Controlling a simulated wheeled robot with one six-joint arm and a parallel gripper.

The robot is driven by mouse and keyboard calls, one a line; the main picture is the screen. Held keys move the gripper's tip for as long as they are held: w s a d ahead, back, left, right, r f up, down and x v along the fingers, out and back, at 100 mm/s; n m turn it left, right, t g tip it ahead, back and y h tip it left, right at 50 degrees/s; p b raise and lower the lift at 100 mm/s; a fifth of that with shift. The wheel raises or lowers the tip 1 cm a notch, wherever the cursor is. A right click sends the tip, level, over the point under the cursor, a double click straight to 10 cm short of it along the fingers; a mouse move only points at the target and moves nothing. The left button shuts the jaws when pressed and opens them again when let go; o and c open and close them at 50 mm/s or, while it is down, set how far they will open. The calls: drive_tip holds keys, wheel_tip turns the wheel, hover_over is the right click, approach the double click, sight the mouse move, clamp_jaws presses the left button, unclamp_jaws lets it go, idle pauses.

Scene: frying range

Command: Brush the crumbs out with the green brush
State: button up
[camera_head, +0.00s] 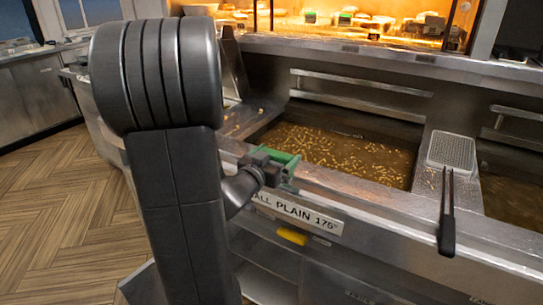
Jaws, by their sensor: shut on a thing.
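My gripper (271,164) is at the front edge of the frying range, low in front of the left vat. It is shut on the green brush (287,164), whose green part shows beside the jaws. The bristles are hidden or too small to make out. Many small yellow crumbs (330,148) float across the brown oil in the left vat (350,160). Some crumbs also lie on the metal ledge (238,118) left of the vat. My dark arm covers part of the range's left end.
A black-handled tool (447,215) lies across the front rim, by a perforated metal plate (452,151) between the vats. A second vat (510,195) is at right. A lit shelf with packed food (345,20) stands behind. A label strip (297,212) runs along the front. Wooden floor is clear at left.

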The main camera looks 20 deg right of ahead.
drive_tip(key=shift+s+d, duration=0.85)
drive_tip(key=shift+s, duration=0.2)
drive_tip(key=shift+s+d+f+b, duration=0.1)
drive_tip(key=shift+s+d+b, duration=0.6)
drive_tip(key=shift+s, duration=0.25)
drive_tip(key=shift+s+d+f+b, duration=0.1)
drive_tip(key=shift+s+d+b, duration=0.35)
drive_tip(key=shift+s+d, duration=0.4)
drive_tip(key=shift+s+d+r+b, duration=0.15)
drive_tip(key=shift+s+d+b, duration=0.35)
drive_tip(key=shift+s+d, duration=0.5)
drive_tip(key=shift+s+d+r+b, duration=0.1)
drive_tip(key=shift+s+d+b, duration=0.35)
drive_tip(key=shift+s+d, duration=0.45)
drive_tip(key=shift+s+d+f+b, duration=0.1)
drive_tip(key=shift+s+d+b, duration=0.35)
drive_tip(key=shift+s+b, duration=0.2)
drive_tip(key=shift+s+d+f+b, duration=0.1)
drive_tip(key=shift+s+d+b, duration=0.4)
drive_tip(key=shift+s, duration=0.25)
drive_tip(key=shift+r, duration=0.1)
wheel_tip(320, 180, up, 7)
drive_tip(key=p, duration=0.6)
